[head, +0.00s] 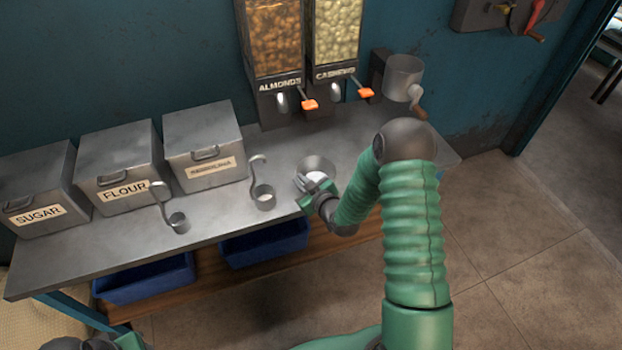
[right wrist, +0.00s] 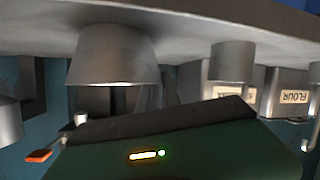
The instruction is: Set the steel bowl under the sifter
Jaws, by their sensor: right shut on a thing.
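In the right wrist view, which is upside down, the bowl (right wrist: 113,58) shows large, close to the counter; the fingertips are hidden there. The sifter (head: 403,78), a grey metal drum with a crank, is fixed to the wall to the right of and behind the bowl. Only a dark and green bit of my left gripper (head: 100,343) shows at the bottom left edge; its jaws cannot be made out.
Two dispensers, almonds (head: 275,50) and cashews (head: 336,45), hang behind the bowl with orange levers. Two hooked ladle cups (head: 263,197) (head: 178,222) and several steel bins (head: 118,165) stand to the left. Counter (head: 375,150) below the sifter is clear.

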